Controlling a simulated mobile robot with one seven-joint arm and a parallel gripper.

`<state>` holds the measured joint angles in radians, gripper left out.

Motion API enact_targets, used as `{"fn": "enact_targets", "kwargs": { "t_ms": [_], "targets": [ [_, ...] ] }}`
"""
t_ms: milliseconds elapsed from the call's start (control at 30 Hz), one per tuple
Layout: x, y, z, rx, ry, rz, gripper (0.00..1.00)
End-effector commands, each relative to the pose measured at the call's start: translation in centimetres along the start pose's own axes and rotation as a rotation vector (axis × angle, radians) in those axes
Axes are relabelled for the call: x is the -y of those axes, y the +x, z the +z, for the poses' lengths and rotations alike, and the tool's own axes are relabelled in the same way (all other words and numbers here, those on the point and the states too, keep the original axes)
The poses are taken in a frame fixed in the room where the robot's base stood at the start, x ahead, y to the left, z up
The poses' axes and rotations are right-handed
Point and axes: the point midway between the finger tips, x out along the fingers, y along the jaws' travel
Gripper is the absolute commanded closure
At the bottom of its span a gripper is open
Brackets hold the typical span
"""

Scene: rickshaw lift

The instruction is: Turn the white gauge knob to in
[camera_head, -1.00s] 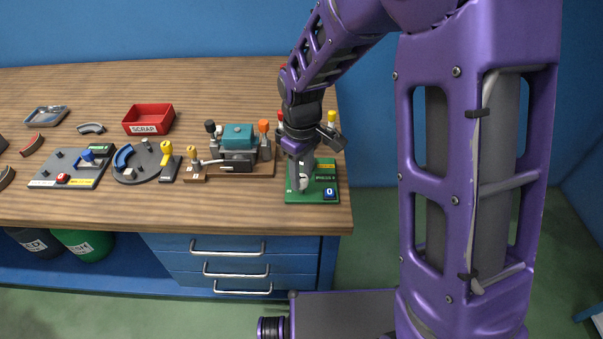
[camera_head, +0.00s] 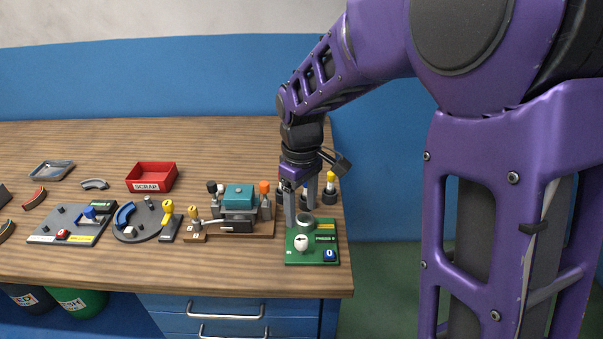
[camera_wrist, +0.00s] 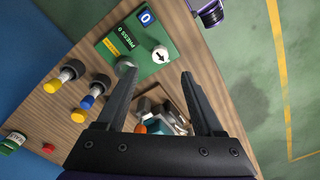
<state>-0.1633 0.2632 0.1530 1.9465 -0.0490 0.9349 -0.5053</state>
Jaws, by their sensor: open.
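The white gauge knob (camera_head: 302,243) sits on a green board (camera_head: 325,259) near the right end of the bench. A dark arrow marks its face, which also shows in the wrist view (camera_wrist: 160,55). In the wrist view the arrow points down and to the right. The "in" mark is too small to read for certain. My gripper (camera_head: 299,217) is open and empty. Its fingers hang just behind the knob in the head view, apart from it. In the wrist view the knob lies beyond the fingertips (camera_wrist: 158,80), between their lines.
The green board also holds a grey round part (camera_head: 306,223) and a blue "0" block (camera_head: 330,255). A teal-topped fixture (camera_head: 238,197) stands left of it. Posts with yellow and other caps (camera_head: 330,186) stand behind. The bench edge lies close to the right.

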Motion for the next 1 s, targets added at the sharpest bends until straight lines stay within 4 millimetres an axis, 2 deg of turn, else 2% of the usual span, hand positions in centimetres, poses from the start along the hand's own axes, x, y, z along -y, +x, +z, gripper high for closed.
{"fn": "enact_targets", "kwargs": {
  "t_ms": [33,100,333,500,867,1000],
  "targets": [
    [-0.1,-1.5,-0.1,-0.004,0.001,0.003,0.31],
    [-0.1,-3.2,-0.1,-0.004,0.001,0.003,0.31],
    [-0.1,-7.1,0.0,-0.002,0.001,0.002,0.31],
    [-0.1,-8.2,0.0,0.0,0.001,0.001,0.31],
    [-0.1,-8.4,0.0,-0.002,0.001,0.004,0.31],
    [-1.7,-9.7,-0.9,-0.042,0.012,0.069,0.31]
  ]
}}
